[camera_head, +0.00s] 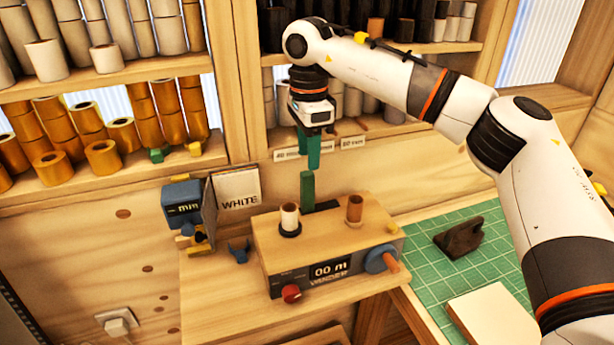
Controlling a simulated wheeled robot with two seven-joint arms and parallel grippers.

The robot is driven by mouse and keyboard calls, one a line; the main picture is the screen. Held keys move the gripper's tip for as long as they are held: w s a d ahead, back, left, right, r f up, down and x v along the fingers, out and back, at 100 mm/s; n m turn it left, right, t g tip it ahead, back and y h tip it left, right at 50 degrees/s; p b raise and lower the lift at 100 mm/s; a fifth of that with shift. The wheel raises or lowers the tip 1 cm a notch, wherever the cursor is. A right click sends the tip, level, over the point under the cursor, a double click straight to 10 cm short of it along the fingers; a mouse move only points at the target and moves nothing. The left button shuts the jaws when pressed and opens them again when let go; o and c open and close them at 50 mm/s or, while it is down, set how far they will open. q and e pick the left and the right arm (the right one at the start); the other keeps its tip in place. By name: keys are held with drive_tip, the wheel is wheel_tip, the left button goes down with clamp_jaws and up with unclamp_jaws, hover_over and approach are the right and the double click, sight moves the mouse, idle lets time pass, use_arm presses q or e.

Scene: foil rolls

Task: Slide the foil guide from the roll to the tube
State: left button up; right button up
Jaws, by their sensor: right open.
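A winder box (330,240) with a wooden top stands on the bench. A small white roll (290,216) stands upright on a dark base at its left. A brown tube (354,208) stands upright at its right. A green upright block (307,190), which looks like the foil guide, stands at the back edge near the white roll, by a dark slot. My right gripper (312,162) points down just above and behind the green block, apart from it, open and empty. Its green fingers overlap in this view. My left gripper is out of view.
A blue meter device (183,205) and a card reading WHITE (238,188) stand left of the winder. A blue crank (381,259) and red knob (291,294) are on its front. A dark lump (460,238) lies on the green mat (430,282) at right. Shelves of rolls stand behind.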

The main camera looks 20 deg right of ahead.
sight(308, 173)
drive_tip(key=f, duration=0.2)
drive_tip(key=f+p, duration=0.1)
drive_tip(key=f, duration=0.1)
drive_tip(key=shift+w, duration=0.3)
drive_tip(key=f, duration=0.1)
drive_tip(key=f+p, duration=0.1)
drive_tip(key=f, duration=0.1)
drive_tip(key=shift+w+f, duration=0.2)
drive_tip(key=shift+f, duration=0.1)
drive_tip(key=shift+s+f, duration=0.1)
drive_tip(key=shift+f, duration=0.35)
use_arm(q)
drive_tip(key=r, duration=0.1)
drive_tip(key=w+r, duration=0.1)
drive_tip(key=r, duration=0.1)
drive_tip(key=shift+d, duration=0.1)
use_arm(e)
clamp_jaws()
